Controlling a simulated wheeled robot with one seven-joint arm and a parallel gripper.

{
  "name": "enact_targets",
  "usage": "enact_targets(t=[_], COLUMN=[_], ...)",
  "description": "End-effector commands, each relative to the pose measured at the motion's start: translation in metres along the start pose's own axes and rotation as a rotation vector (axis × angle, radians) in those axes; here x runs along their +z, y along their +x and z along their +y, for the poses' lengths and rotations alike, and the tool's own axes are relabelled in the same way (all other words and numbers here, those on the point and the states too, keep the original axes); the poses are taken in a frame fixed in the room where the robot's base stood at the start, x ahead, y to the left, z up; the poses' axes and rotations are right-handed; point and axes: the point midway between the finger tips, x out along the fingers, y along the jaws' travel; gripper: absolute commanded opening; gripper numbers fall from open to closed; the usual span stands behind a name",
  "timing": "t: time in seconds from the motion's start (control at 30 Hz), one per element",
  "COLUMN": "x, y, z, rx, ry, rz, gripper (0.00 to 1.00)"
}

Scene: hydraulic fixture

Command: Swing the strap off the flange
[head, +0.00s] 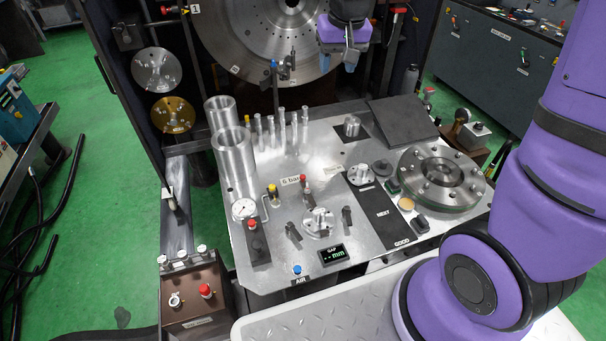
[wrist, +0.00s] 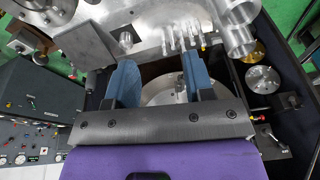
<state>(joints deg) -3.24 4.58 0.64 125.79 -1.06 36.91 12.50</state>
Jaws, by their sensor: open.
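A small metal flange (head: 319,222) with upright studs sits on the steel table plate, near the front. A short dark strap (head: 293,232) lies at its left and another dark strap (head: 347,217) stands at its right. I cannot tell whether either overlaps the flange's edge. My gripper (head: 350,62) is high at the back of the table, in front of the large steel disc, far from the flange and straps. In the wrist view my gripper (wrist: 157,68) has its two blue fingers wide apart with nothing between them. The small flange and straps cannot be made out there.
A gauge (head: 243,209) and two tall steel cylinders (head: 234,158) stand on the left of the plate. Several upright pins (head: 282,128) stand behind. A large bolted flange (head: 441,178) lies on the right. A gap display (head: 332,254) sits in front of the small flange.

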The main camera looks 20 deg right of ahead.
Motion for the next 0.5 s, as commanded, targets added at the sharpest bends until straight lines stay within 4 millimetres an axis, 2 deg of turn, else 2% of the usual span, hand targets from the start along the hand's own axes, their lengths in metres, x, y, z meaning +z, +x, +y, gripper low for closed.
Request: enact_targets(t=[0.03,0.2,0.37,0.5], x=[-0.007,-0.03,-0.044,-0.05], y=[0.018,0.076,0.134,0.189], z=[-0.004,-0.015,-0.024,-0.031], rx=[0.003,0.01,0.018,0.026], ry=[0.006,0.028,0.049,0.069], rz=[-0.02,-0.061,-0.1,-0.134], gripper=[0.48,0.48,0.48,0.48])
